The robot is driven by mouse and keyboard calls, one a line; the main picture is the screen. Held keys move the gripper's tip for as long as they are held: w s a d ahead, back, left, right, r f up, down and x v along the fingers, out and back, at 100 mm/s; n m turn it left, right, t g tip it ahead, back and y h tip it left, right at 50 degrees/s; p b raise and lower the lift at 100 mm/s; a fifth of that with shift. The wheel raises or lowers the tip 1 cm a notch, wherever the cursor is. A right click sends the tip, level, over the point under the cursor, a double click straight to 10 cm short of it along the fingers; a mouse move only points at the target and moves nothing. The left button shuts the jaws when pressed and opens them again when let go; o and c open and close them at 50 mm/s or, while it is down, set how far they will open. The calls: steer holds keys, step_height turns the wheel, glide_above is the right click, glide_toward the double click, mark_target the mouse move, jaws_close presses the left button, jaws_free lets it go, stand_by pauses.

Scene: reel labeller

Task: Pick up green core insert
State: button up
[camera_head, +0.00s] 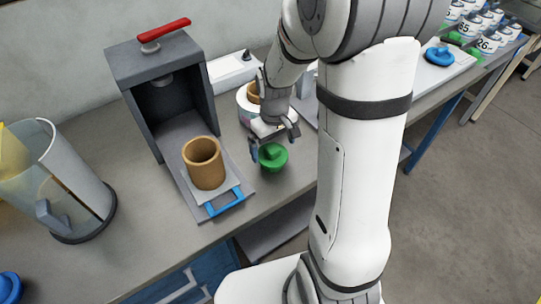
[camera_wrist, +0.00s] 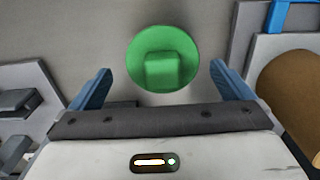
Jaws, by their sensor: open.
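The green core insert (camera_head: 272,156) is a round disc with a raised block on top. It sits on the grey bench, right of the brown core. In the wrist view the green core insert (camera_wrist: 162,58) lies just ahead of my gripper, roughly centred between the fingers. My gripper (camera_wrist: 161,85) has its two blue fingers apart and nothing between them that I can see held. In the head view my gripper (camera_head: 272,143) is right at the insert, pointing down. Whether a finger touches the insert I cannot tell.
A brown cardboard core (camera_head: 204,165) stands on a sliding plate with a blue handle (camera_head: 226,203), before a dark press with a red lever (camera_head: 163,31). A clear-walled cylinder (camera_head: 75,190) stands at left. A blue insert (camera_head: 438,56) and labelled bottles (camera_head: 487,40) are at far right.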

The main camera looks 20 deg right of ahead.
mark_target(273, 148)
step_height(273, 148, down, 4)
steer(key=shift+a+f, duration=0.1)
steer(key=shift+a, duration=0.05)
steer(key=shift+c, duration=0.2)
steer(key=c, duration=0.9)
steer(key=shift+r, duration=0.2)
